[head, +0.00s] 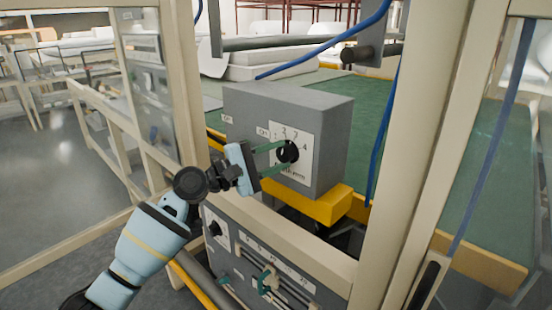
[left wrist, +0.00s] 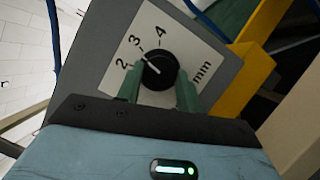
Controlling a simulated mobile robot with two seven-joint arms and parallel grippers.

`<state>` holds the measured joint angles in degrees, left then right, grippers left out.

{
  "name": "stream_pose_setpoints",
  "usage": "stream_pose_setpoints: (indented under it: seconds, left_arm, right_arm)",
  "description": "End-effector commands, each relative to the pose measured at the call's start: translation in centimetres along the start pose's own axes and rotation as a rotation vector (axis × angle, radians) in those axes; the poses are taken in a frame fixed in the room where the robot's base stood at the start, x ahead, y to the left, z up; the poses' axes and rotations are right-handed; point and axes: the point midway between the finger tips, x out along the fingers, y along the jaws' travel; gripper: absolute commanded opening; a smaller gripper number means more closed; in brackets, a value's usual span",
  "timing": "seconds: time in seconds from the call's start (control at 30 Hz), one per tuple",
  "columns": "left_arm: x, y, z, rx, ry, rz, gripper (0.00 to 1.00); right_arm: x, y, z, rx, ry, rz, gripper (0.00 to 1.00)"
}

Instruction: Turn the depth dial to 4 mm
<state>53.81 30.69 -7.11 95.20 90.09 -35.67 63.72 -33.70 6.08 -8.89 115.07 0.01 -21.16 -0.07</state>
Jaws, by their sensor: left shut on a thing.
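The depth dial (head: 289,152) is a round black knob on a white scale plate marked 2, 3, 4 and mm, on the front of a grey box (head: 325,125). My left gripper (head: 284,156) reaches it from the left, its two green fingers shut on the knob's sides. In the left wrist view the dial (left wrist: 158,70) sits between the fingertips (left wrist: 160,90). Its white pointer mark points up-left, toward the 2 and 3 side; the exact reading is hard to tell. The 4 lies further clockwise. My right gripper is not in view.
A cream frame post (head: 405,150) stands right of the box, and a cream rail (head: 300,250) runs below it. A lower grey panel (head: 240,255) carries another dial and teal handles. Blue hoses (head: 330,45) hang above and beside the box. A yellow bar (head: 325,206) lies under the box.

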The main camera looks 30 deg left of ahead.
Motion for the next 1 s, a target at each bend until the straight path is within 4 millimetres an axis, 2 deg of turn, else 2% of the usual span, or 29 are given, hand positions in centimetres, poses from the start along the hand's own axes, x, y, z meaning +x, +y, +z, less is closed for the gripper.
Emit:
stream_pose_setpoints:
  seconds: [0.6, 1.0]
  left_arm:
    - [0.1, 1.0, 0.3, 0.534, 0.000, -0.218, 0.14]
    - [0.1, 1.0, 0.4, 0.757, 0.000, -0.310, 0.14]
  right_arm:
    - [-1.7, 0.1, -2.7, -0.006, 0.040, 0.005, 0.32]
    - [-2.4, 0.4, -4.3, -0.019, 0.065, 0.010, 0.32]
